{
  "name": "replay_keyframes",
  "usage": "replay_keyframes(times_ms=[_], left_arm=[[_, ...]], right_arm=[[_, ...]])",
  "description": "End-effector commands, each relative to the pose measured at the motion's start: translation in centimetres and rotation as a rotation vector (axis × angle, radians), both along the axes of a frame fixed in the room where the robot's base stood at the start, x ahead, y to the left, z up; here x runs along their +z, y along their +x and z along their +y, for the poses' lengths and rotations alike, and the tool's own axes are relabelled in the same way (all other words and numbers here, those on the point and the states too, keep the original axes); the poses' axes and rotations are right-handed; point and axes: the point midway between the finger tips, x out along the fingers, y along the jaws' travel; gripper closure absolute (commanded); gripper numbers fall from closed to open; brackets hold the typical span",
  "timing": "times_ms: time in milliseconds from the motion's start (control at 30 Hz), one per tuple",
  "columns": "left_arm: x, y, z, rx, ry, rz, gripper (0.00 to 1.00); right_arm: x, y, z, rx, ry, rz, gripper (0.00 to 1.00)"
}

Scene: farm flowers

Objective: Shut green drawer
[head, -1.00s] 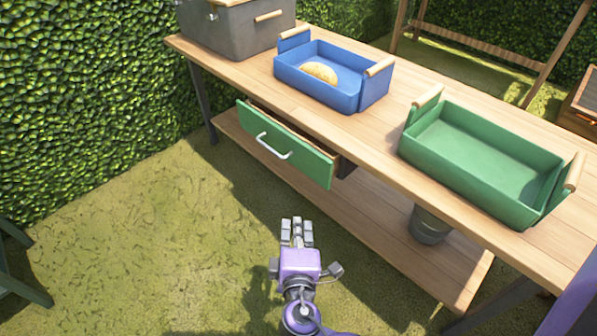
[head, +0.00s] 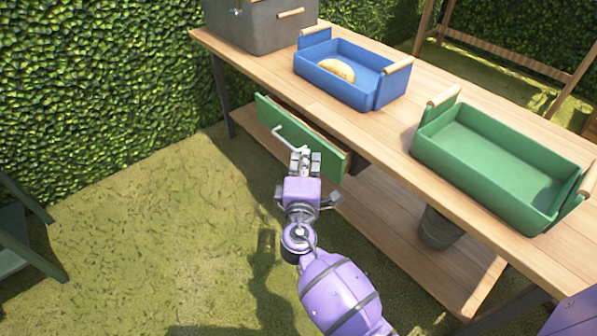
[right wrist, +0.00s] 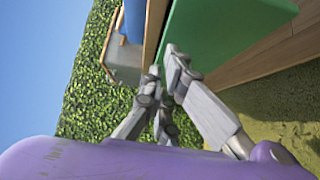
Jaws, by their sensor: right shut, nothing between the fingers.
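The green drawer (head: 272,114) under the wooden table stands partly pulled out, its front away from the table frame. It has a pale bar handle (head: 285,139). My right gripper (head: 305,158) is shut and empty, its fingertips at the drawer front just right of the handle, covering the handle's right end. In the right wrist view the fingertips (right wrist: 165,70) are at the green drawer front (right wrist: 215,35); I cannot tell whether they touch it. My left gripper is not in view.
The wooden table (head: 395,125) carries a grey box (head: 262,28), a blue tray (head: 335,88) with a yellow crescent-shaped thing (head: 338,70), and a green tray (head: 480,185). A grey bucket (head: 438,230) stands on the lower shelf. The grass in front is clear.

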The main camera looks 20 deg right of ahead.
Motion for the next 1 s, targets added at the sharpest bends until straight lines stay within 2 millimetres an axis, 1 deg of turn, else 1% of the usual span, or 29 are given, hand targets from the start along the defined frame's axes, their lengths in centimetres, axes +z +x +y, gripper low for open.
replay_keyframes(times_ms=[33,100,200,567,667,767,900,1000], left_arm=[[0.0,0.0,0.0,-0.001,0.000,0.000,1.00],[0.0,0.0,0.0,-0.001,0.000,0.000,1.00],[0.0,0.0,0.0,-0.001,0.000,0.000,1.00],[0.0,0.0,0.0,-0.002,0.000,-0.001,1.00],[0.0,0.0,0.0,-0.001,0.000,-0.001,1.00],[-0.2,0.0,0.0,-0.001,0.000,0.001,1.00],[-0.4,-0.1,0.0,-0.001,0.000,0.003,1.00],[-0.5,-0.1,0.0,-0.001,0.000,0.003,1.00]], right_arm=[[0.1,0.2,-0.7,0.000,0.000,-0.001,1.00],[0.1,0.5,-1.2,0.001,0.000,-0.001,1.00],[0.1,0.7,-1.8,0.002,0.000,-0.001,1.00],[0.1,0.7,-2.0,0.002,0.002,-0.001,1.00],[0.0,0.9,-2.4,0.001,0.001,0.000,1.00],[0.0,1.3,-3.7,-0.001,-0.001,0.000,1.00],[0.0,2.2,-6.0,-0.001,-0.002,-0.001,1.00],[0.0,2.4,-6.7,0.001,0.001,-0.002,1.00]])
